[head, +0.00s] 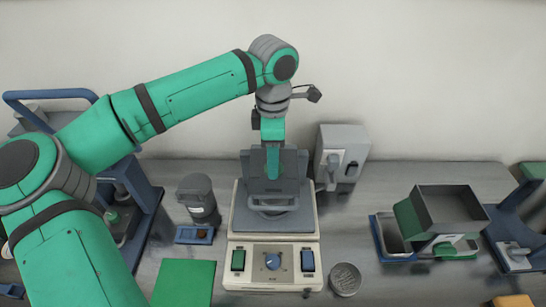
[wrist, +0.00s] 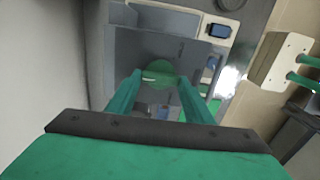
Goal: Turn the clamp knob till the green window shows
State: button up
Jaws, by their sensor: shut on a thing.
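A cream and grey bench unit (head: 312,215) stands in the middle of the bench in the head view. My gripper (head: 272,176) points down at its raised grey plate. In the wrist view my gripper (wrist: 160,82) has its two green fingers on either side of a round green knob-like piece (wrist: 160,70) with a pale streak, and is shut on it. In the head view the fingers and plate hide this piece. I cannot make out a green window by the held piece.
A grey lidded pot (head: 198,198) and a small blue tray (head: 194,235) stand left of the unit. A grey box with a handle (head: 343,155) stands behind right. A green mat (head: 184,284) lies front left.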

jog(key=m, duration=0.4)
jog(key=shift+a+m, duration=0.1)
jog(key=shift+m, duration=0.2)
jog(key=m, duration=0.5)
jog(key=shift+w, duration=0.1)
jog(key=m, duration=0.9)
jog(key=shift+w+m, duration=0.1)
jog(key=shift+m, duration=0.6)
jog(key=shift+d, duration=0.2)
jog(key=o, duration=1.1)
jog(key=shift+c, duration=0.2)
notch_tip(320, 180, up, 11)
